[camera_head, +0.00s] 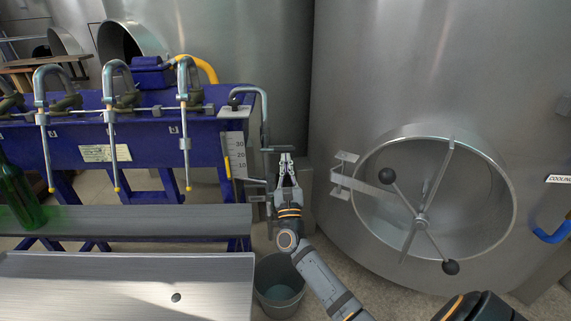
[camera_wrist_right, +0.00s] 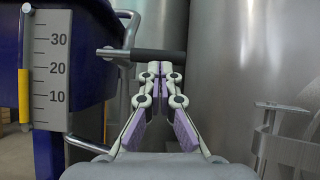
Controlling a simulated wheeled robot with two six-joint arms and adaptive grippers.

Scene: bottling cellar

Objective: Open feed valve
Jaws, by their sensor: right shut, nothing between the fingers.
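The feed valve's lever appears to be the dark-gripped handle (camera_head: 277,149) at the right end of the blue filler, beside the pipe. In the right wrist view the dark bar (camera_wrist_right: 159,56) lies level, its metal end at the left. My right gripper (camera_head: 286,159) points up at the handle from below. In the right wrist view its fingertips (camera_wrist_right: 152,68) are shut, empty, and just at the bar's lower edge. I cannot tell whether they touch it. The valve body is not clear. My left gripper is out of view.
A scale plate (camera_head: 234,153) with a yellow marker is left of the handle. A bucket (camera_head: 279,291) stands below on the floor. A large steel tank with a round hatch (camera_head: 378,222) is at the right. A green bottle (camera_head: 17,195) stands at the far left.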

